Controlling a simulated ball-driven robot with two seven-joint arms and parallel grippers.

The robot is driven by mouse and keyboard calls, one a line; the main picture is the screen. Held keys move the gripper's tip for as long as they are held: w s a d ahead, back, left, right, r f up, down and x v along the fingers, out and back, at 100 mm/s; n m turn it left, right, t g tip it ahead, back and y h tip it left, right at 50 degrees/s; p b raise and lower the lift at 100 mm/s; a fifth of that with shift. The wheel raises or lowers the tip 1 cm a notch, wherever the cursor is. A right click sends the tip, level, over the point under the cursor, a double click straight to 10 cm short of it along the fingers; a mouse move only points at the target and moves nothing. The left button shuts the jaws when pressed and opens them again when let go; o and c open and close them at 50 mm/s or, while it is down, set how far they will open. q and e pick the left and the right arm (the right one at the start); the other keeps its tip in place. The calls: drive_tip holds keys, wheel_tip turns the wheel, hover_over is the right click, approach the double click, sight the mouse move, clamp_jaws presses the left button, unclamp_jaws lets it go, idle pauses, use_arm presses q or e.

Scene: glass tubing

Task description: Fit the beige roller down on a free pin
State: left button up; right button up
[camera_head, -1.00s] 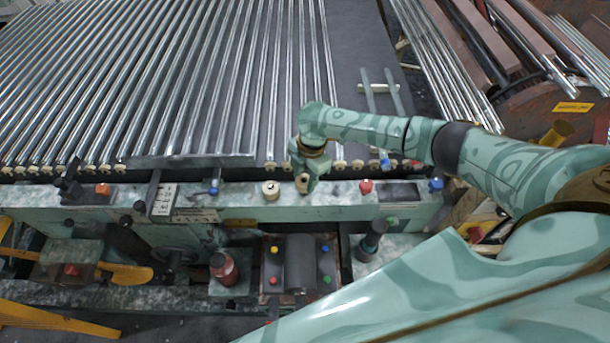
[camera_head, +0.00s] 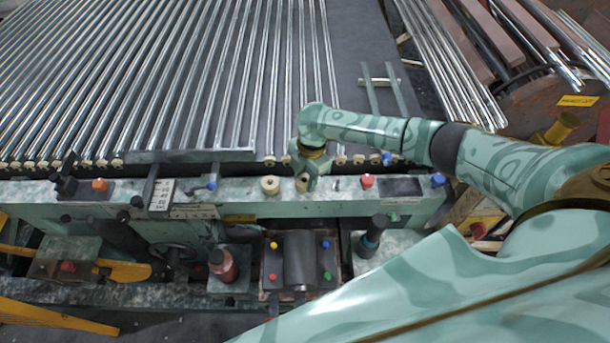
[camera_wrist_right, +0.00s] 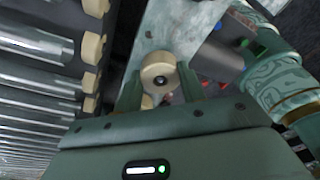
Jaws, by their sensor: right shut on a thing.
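The beige roller (camera_head: 302,184) is in my right gripper (camera_head: 303,177), which points down over the pale green ledge at the front of the machine. In the right wrist view, a beige roller with a dark centre hole (camera_wrist_right: 159,71) shows between the two fingers, and a second beige piece shows partly below it. A second beige roller (camera_head: 270,185) stands on the ledge to the left of my gripper. Whether the held roller touches the ledge, and any pin beneath it, I cannot see. My left gripper is out of view.
A red knob (camera_head: 367,181) and a blue knob (camera_head: 438,180) stand to the right on the ledge, another blue knob (camera_head: 212,183) to the left. A row of beige rollers with glass tubes (camera_head: 130,90) lies behind.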

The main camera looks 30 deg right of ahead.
drive_tip(key=shift+f, duration=0.35)
drive_tip(key=o, duration=1)
drive_tip(key=shift+o, duration=0.2)
drive_tip(key=shift+r, duration=0.1)
wheel_tip(320, 180, up, 16)
drive_tip(key=d+p, duration=0.2)
drive_tip(key=p, duration=0.1)
drive_tip(key=shift+w+d, duration=0.2)
